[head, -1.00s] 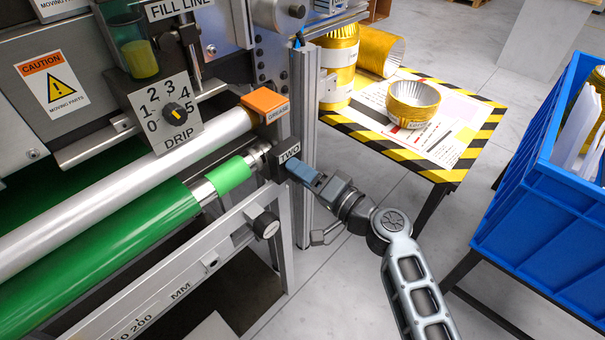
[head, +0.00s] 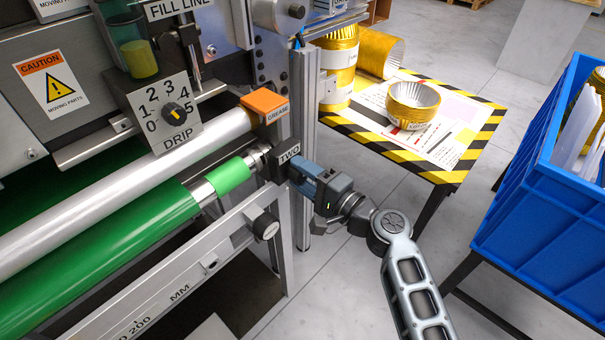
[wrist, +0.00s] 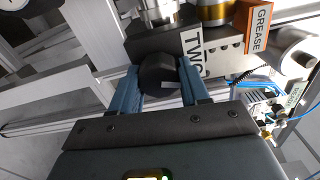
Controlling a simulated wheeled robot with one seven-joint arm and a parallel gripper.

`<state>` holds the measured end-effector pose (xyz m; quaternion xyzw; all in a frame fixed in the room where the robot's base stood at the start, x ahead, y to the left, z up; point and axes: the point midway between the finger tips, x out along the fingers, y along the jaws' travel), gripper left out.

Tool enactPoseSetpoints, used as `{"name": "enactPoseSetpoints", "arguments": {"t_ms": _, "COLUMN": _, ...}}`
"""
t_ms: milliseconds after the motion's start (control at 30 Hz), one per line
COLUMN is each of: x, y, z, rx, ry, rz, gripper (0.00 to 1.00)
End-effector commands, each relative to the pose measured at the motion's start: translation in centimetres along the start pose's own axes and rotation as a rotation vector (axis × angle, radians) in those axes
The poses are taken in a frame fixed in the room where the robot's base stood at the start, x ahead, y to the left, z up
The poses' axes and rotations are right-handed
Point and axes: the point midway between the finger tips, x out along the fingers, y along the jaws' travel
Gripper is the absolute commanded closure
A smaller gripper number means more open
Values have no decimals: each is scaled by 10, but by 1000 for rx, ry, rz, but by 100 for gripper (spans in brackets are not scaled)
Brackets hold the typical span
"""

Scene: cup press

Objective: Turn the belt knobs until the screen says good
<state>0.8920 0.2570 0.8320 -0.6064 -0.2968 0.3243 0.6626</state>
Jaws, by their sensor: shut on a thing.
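My gripper (head: 297,170) is at the block labelled TWO (head: 287,153), at the right end of the green belt's roller (head: 230,176). In the wrist view its two blue fingers are shut on a dark round knob (wrist: 159,76), one finger on each side. The knob bears a pale mark and sits against the TWO block. In the head view the fingers hide the knob. The green belt (head: 110,265) runs beside a pale roller (head: 130,175). No screen is seen in either view.
Another dark round knob (head: 265,226) is on the frame below. A DRIP dial (head: 177,113) and an orange GREASE cap (head: 264,105) are above. A striped table (head: 455,176) with gold cups (head: 413,102) and a blue crate (head: 525,215) stand to the right.

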Motion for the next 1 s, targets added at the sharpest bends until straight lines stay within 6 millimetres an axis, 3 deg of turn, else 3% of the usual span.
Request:
{"name": "enactPoseSetpoints", "arguments": {"t_ms": 300, "x": -2, "y": -1, "z": -6, "rx": 0, "ry": 15, "rz": -2, "gripper": 85}}
{"name": "enactPoseSetpoints", "arguments": {"t_ms": 333, "x": -2, "y": -1, "z": -7, "rx": 0, "ry": 15, "rz": -2, "gripper": 54}}
{"name": "enactPoseSetpoints", "arguments": {"t_ms": 567, "x": -1, "y": 0, "z": -4, "rx": 0, "ry": 9, "rz": -1, "gripper": 32}}
{"name": "enactPoseSetpoints", "arguments": {"t_ms": 833, "x": -2, "y": 0, "z": -2, "rx": 0, "ry": 5, "rz": -1, "gripper": 31}}
{"name": "enactPoseSetpoints", "arguments": {"t_ms": 1000, "x": -20, "y": 1, "z": -2, "rx": 1, "ry": 7, "rz": -1, "gripper": 31}}
